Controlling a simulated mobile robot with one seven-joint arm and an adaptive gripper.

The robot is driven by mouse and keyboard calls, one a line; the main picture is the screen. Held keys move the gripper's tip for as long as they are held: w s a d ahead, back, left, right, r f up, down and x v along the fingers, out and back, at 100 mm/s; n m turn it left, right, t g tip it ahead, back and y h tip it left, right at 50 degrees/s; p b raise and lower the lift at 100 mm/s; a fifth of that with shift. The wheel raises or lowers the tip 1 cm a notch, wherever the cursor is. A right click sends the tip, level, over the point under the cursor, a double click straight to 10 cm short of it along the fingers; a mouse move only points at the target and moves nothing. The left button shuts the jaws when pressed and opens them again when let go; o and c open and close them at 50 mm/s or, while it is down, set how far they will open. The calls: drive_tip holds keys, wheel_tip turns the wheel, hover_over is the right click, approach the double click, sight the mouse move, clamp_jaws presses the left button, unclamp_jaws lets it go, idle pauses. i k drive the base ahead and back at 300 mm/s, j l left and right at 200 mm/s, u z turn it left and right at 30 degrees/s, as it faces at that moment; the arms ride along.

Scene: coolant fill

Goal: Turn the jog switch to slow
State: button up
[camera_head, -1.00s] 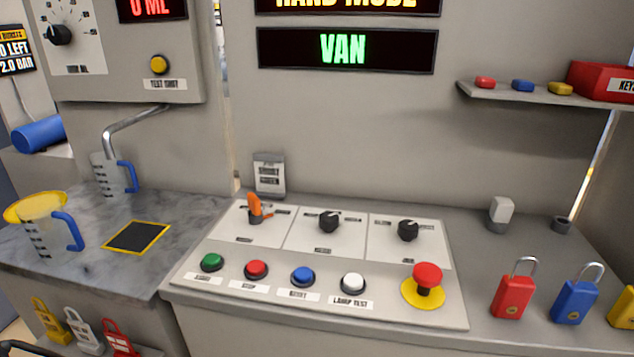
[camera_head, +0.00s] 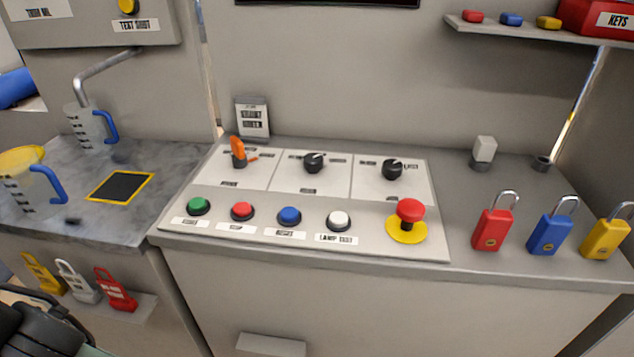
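The control panel (camera_head: 300,245) has three rotary switches in its upper row. At the left is an orange-handled switch (camera_head: 238,153). In the middle is a black knob (camera_head: 313,162), and at the right is another black knob (camera_head: 392,169). The labels around them are too small to read, so I cannot tell which is the jog switch. The pointers on both black knobs seem to lean to the upper right. My gripper's fingers are not in view. A dark part that seems to be my arm shows at the lower left corner, well away from the switches.
Below the switches are green (camera_head: 198,206), red (camera_head: 242,211), blue (camera_head: 289,216) and white (camera_head: 339,220) buttons. A raised red mushroom button (camera_head: 410,211) stands near the right knob. Padlocks (camera_head: 493,228) stand at the right. Jugs (camera_head: 35,183) stand on the left counter.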

sight(392, 168)
drive_tip(key=k+l, duration=0.1)
drive_tip(key=l, duration=0.25)
drive_tip(key=k+l+u, duration=0.1)
drive_tip(key=l, duration=0.25)
drive_tip(key=k+l, duration=0.15)
drive_tip(key=l, duration=0.2)
drive_tip(key=k+l+u, duration=0.15)
drive_tip(key=l, duration=0.2)
drive_tip(key=i, duration=0.5)
